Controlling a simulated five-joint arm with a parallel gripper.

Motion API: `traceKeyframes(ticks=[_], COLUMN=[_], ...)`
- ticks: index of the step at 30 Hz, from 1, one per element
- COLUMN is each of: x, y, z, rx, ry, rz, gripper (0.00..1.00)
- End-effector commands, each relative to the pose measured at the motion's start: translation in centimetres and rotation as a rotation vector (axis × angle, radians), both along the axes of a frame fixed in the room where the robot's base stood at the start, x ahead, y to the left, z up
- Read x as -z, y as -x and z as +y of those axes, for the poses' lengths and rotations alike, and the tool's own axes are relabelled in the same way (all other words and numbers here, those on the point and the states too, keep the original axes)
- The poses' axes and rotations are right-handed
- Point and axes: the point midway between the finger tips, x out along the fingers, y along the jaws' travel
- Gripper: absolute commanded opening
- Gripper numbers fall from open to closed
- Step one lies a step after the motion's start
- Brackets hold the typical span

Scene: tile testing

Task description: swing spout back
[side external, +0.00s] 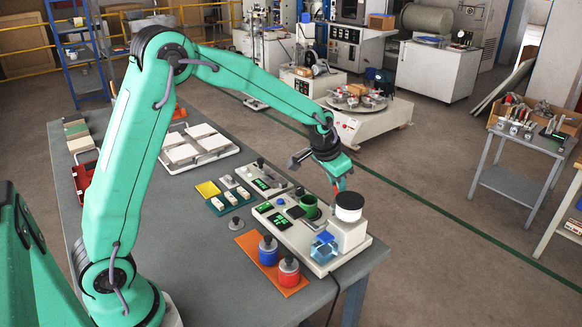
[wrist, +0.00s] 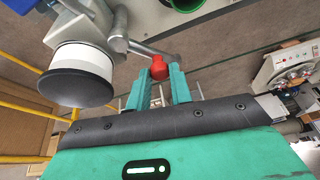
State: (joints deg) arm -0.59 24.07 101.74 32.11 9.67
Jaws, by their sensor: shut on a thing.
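The grey spout (wrist: 130,45) reaches out from a pale housing in the wrist view and ends in a red knob (wrist: 158,68). My gripper (wrist: 160,85) has its two green fingers closed about the red knob. That round top also shows in the wrist view (wrist: 80,75), left of my fingers. A green cup (side external: 309,206) stands on the tester, left of my gripper.
The pale tester (side external: 290,236) has green displays and a clear blue block (side external: 323,246) at its front. A blue jar (side external: 268,250) and a red jar (side external: 289,271) stand on an orange mat (side external: 247,240). White tiles (side external: 181,154) lie farther back. Bare grey table lies left of the jars.

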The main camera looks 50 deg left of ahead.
Motion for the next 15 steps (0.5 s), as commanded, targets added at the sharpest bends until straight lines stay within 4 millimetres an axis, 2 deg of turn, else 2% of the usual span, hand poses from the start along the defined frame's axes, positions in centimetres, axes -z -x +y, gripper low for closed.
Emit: traceKeyframes(ticks=[6, 7, 9, 15], x=[0.04, 0.04, 0.04, 0.03], y=[-0.14, -0.15, -0.14, -0.09], z=[0.24, 0.25, 0.23, 0.16], rx=[-0.004, -0.005, -0.005, -0.004], ry=[0.000, 0.001, 0.000, 0.000], rz=[-0.004, -0.004, -0.003, -0.002], gripper=[0.00, 0.27, 0.41, 0.43])
